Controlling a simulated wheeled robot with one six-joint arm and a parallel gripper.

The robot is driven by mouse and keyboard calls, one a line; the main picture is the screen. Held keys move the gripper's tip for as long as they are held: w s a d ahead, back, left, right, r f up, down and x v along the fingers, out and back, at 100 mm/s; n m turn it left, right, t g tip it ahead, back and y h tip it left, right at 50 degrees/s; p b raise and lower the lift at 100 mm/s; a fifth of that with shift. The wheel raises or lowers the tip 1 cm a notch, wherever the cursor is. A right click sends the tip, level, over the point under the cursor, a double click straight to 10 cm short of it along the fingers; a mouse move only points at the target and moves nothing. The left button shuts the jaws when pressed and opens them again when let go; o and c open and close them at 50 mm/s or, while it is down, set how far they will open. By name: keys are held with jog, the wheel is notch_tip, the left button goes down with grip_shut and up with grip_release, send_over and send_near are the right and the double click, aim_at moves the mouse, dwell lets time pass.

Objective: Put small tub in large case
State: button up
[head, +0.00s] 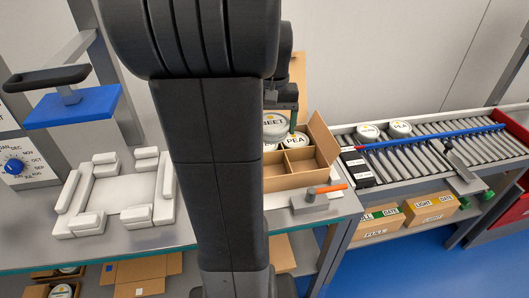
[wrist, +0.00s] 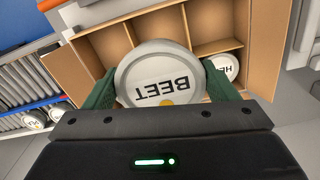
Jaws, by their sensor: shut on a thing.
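My gripper (wrist: 158,92) is shut on a white round tub (wrist: 160,75) with a grey rim and the word BEET on its lid. In the head view the BEET tub (head: 274,127) shows beside my arm, at the back of the divided cardboard case (head: 290,183). The wrist view looks down past the tub onto the case (wrist: 262,45) and its compartments. The tub covers part of the case, so I cannot tell whether it is above or inside a compartment.
A grey tool with an orange handle (head: 325,189) lies in front of the case. A roller conveyor (head: 425,150) with two tubs (head: 400,128) is at right. White padded blocks (head: 115,190) surround a space at left, near a blue-plated press (head: 75,105). My arm hides the bench middle.

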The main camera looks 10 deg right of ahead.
notch_tip(320, 180, down, 10)
jog(key=shift+r, duration=0.15)
dwell(0.3)
jog(key=shift+f+b, duration=0.5)
jog(key=shift+f, duration=0.15)
jog(key=o, duration=1.1)
jog(key=shift+c, duration=0.2)
jog(key=shift+r, duration=0.1)
